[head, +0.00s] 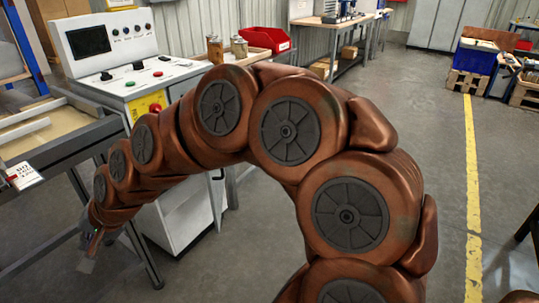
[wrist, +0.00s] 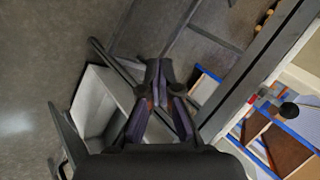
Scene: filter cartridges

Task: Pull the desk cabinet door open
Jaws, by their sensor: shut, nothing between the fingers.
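The desk cabinet (head: 180,222) is a pale box under the control desk (head: 150,82) in the head view, partly covered by my arm. A narrow pale panel with a dark handle (head: 219,176) shows at its right side; it looks like the door, but I cannot tell how far it stands open. My gripper (head: 92,243) is low at the left, left of the cabinet and apart from the handle. In the wrist view my gripper (wrist: 158,72) has its fingers together, holding nothing. A pale box-like surface (wrist: 94,108), probably the cabinet, lies left of the fingers.
A worktable (head: 50,135) with metal legs stands at the left, close to my gripper. In the wrist view, a table frame (wrist: 250,75) and blue-edged compartments (wrist: 275,145) lie at the right. A red bin (head: 266,39) stands behind. The floor (head: 420,130) at right is largely clear.

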